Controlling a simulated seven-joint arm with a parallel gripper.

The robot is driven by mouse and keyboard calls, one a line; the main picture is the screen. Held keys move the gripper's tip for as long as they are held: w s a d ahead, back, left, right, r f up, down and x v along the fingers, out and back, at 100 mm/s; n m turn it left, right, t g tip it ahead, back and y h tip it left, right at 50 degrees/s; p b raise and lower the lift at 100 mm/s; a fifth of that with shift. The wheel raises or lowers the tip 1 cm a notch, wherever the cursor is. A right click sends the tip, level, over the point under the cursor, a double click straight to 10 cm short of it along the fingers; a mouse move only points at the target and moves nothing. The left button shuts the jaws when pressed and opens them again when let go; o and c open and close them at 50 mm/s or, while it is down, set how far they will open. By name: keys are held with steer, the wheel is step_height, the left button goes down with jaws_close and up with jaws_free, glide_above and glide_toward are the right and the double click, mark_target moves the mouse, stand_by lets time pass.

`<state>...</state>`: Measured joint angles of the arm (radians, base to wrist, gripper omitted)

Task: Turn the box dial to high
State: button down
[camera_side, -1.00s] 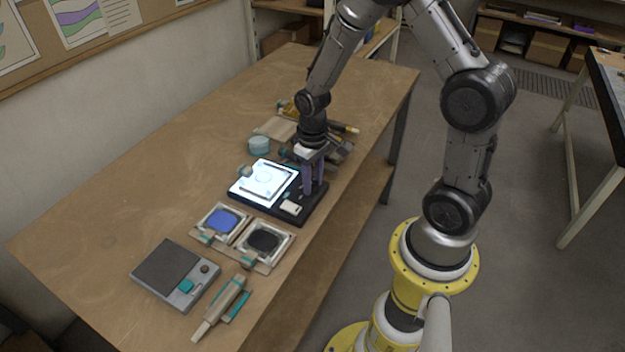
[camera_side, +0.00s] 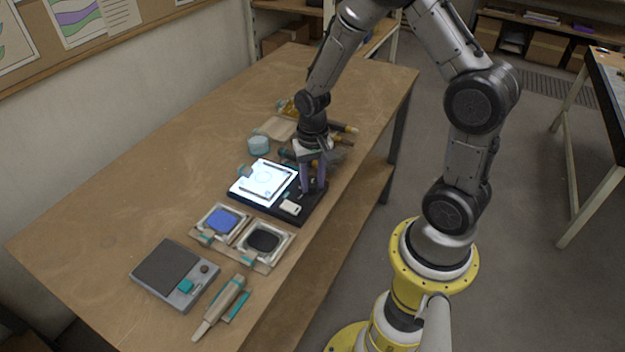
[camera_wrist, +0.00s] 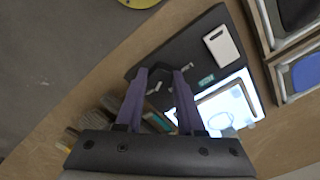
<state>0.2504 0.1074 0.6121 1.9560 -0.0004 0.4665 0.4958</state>
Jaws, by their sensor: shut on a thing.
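The light box (camera_side: 312,216) is a black slab on the wooden table with a brightly lit white panel (camera_side: 260,184). Its black end and lit panel also show in the wrist view (camera_wrist: 185,48). A white rectangular piece (camera_side: 290,207) is on its dark part, with a small teal mark near it in the wrist view (camera_wrist: 206,80). My gripper (camera_side: 313,190) points down at the box's dark right end, its purple fingers shut on the dial there. In the wrist view the fingertips (camera_wrist: 165,74) come close together over the box. They hide the dial, so its setting cannot be read.
A grey device (camera_side: 175,274) and a pen-like tool (camera_side: 220,308) lie nearer the front. A teal pot (camera_side: 259,145) and several tools are behind. The table's left side is clear.

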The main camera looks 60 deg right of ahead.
mark_target(312, 183)
steer(key=shift+r, duration=0.1)
steer(key=c, duration=0.5)
jaws_free()
step_height(312, 183, up, 14)
steer(key=shift+f, duration=0.1)
stand_by(0.4)
